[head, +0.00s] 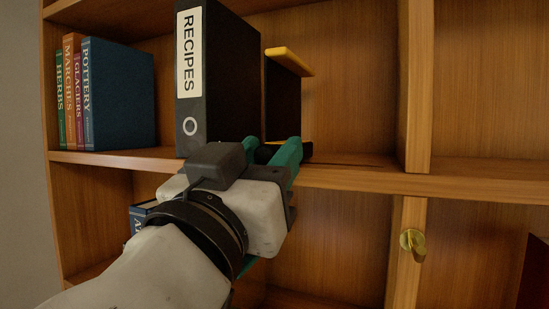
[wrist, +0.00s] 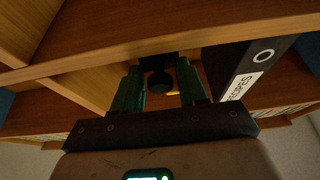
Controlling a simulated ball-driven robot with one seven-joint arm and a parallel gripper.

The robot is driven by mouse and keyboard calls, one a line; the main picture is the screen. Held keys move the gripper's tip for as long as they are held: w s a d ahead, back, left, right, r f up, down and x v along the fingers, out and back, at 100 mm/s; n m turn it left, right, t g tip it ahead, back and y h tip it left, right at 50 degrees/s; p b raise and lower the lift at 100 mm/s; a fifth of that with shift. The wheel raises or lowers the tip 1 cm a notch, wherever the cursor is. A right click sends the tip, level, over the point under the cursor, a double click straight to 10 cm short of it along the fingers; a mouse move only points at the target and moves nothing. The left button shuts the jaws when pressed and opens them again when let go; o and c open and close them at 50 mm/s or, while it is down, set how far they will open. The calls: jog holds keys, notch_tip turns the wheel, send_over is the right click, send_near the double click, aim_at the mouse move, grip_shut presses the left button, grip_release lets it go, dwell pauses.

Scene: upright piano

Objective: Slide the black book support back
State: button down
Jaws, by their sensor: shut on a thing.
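The black book support (head: 283,103) stands upright on the shelf, just right of the black RECIPES binder (head: 222,80), and has a yellow top edge. My gripper (head: 272,147) is at the shelf's front edge, at the foot of the support. In the wrist view, the two green fingers of my gripper (wrist: 159,68) are on either side of a dark part of the support (wrist: 158,82), shut on it. The exact contact is partly hidden by the fingers. The binder also shows in the wrist view (wrist: 243,65), close beside one finger.
Several upright books (head: 118,95) stand at the left on the same shelf. The shelf (head: 355,165) right of the support is clear up to a vertical divider (head: 417,85). A brass knob (head: 412,241) sticks out below. A blue book (head: 140,215) is partly hidden under the shelf.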

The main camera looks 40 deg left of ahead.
jog(key=w+d, duration=0.2)
jog(key=d, duration=0.7)
jog(key=shift+d, duration=0.15)
jog(key=c, duration=1)
grip_release()
jog(key=shift+o, duration=0.2)
